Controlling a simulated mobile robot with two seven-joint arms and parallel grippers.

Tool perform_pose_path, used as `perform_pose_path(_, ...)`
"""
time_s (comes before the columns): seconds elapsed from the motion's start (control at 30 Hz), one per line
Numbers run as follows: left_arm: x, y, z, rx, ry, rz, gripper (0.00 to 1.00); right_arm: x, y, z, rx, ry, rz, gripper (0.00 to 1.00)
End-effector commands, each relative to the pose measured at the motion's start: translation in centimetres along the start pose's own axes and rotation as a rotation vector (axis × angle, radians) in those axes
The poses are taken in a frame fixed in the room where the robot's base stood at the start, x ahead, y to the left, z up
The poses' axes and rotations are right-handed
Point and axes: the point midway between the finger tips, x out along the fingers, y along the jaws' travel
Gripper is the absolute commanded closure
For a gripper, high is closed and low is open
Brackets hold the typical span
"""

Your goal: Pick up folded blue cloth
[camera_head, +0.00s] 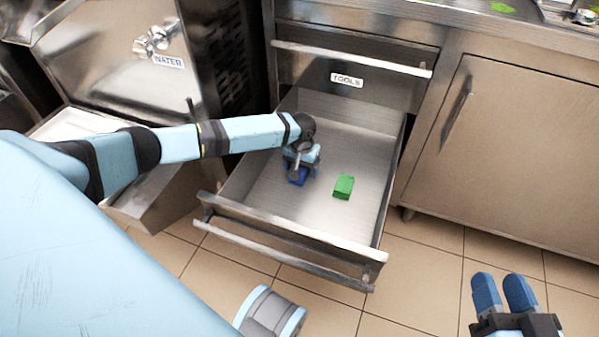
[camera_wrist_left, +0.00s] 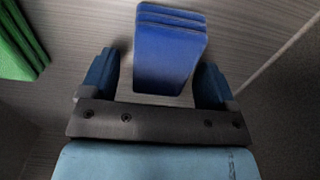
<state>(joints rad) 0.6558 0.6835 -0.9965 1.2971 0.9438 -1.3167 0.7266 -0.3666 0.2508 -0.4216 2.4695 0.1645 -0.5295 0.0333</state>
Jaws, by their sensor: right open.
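The folded blue cloth (camera_head: 297,176) lies on the floor of the open drawer. It is partly hidden by my left gripper (camera_head: 301,171) in the head view. In the left wrist view the blue cloth (camera_wrist_left: 170,52) shows as a folded stack between the two fingers of my left gripper (camera_wrist_left: 155,80). The fingers are open, with a visible gap on each side of the cloth. My right gripper (camera_head: 503,293) is open and empty over the tiled floor, at the lower right.
A folded green cloth (camera_head: 343,187) lies in the drawer to the right of the blue one; it also shows in the left wrist view (camera_wrist_left: 18,42). A closed cabinet door (camera_head: 510,150) stands to the right.

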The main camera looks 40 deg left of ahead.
Motion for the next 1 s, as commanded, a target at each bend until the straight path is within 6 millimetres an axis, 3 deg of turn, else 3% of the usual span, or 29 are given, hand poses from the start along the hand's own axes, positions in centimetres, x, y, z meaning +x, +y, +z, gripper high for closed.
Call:
perform_pose_path(0.03, 0.0, 0.0, 0.0, 0.000, 0.000, 0.000, 0.31, 0.0, 0.0, 0.0, 0.000, 0.000, 0.000, 0.57)
perform_pose_path(0.2, 0.0, 0.0, 0.0, 0.000, 0.000, 0.000, 0.68, 0.0, 0.0, 0.0, 0.000, 0.001, 0.000, 0.57)
perform_pose_path(0.47, -0.1, 0.0, 0.0, 0.000, 0.000, 0.000, 0.69, 0.0, 0.0, -0.1, 0.000, 0.001, 0.000, 0.57)
perform_pose_path(0.67, -1.3, 0.0, 0.0, 0.000, 0.001, 0.001, 0.69, -0.1, -0.2, -0.6, 0.017, -0.007, -0.005, 0.57)
perform_pose_path(0.87, -5.2, 0.0, 0.0, 0.000, 0.002, 0.002, 0.69, -0.5, -1.0, -1.0, 0.099, -0.031, 0.005, 0.57)
perform_pose_path(1.0, -9.5, 0.0, 0.0, 0.001, 0.002, 0.002, 0.69, -0.8, -1.2, -3.9, 0.100, 0.063, 0.019, 0.57)
